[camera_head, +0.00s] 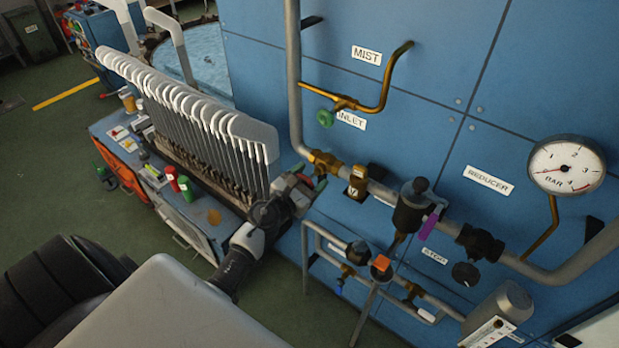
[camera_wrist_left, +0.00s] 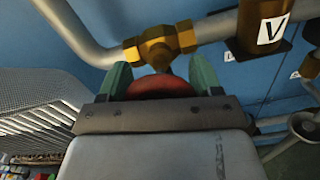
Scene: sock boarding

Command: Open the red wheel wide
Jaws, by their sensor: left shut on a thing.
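The red wheel (camera_wrist_left: 162,87) sits on a brass valve body (camera_wrist_left: 158,45) on a grey pipe. In the wrist view its rounded red edge shows between the two green fingers of my left gripper (camera_wrist_left: 163,78), one at each side. My left gripper is shut on the wheel. In the head view my left gripper (camera_head: 309,180) is at the brass valve (camera_head: 325,162), left of the reducer, and it hides most of the wheel. My right gripper is not in view.
A rack of white-topped sock boards (camera_head: 205,115) stands close left of my left arm. The black reducer (camera_head: 411,207), pressure gauge (camera_head: 567,166) and lower pipes (camera_head: 335,245) are to the right, along the blue wall (camera_head: 440,85).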

